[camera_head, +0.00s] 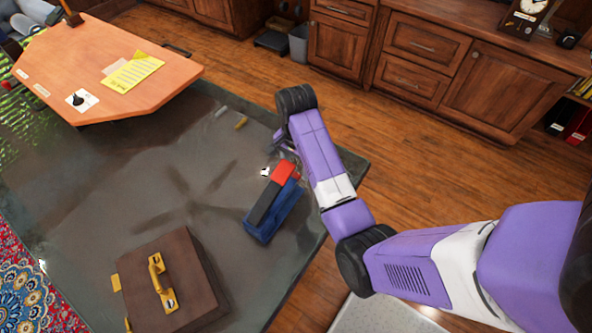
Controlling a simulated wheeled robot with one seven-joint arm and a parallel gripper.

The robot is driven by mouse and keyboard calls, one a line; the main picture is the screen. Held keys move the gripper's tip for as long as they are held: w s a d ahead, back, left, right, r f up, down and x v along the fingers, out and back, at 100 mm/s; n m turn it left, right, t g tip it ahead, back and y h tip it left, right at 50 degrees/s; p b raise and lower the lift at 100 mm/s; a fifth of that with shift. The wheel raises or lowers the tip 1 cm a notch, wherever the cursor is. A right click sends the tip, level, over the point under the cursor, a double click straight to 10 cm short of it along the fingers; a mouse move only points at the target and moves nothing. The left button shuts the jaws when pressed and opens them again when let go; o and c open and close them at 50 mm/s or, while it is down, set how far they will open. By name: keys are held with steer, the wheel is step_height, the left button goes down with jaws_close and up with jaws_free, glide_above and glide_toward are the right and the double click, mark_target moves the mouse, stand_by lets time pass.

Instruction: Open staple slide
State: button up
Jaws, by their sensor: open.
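A stapler with a blue body (278,217), a dark top strip and a red end (284,171) lies on the dark grey tabletop (180,185), its red end pointing away from me. I cannot make out its staple slide as a separate part. My gripper (277,141) is just beyond the red end, at the far end of my purple and white arm. It is open, small and partly hidden by my arm. No object is visible in its jaws. I cannot tell whether it touches the stapler.
A brown case (190,262) with a gold handle lies at the near left. A small white block (264,172) lies beside the stapler. An orange wooden panel (110,50) with yellow paper (134,72) is at the far left. Wood cabinets (515,95) line the back.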

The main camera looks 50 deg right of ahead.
steer(key=shift+f, duration=0.85)
jaws_close()
stand_by(0.8)
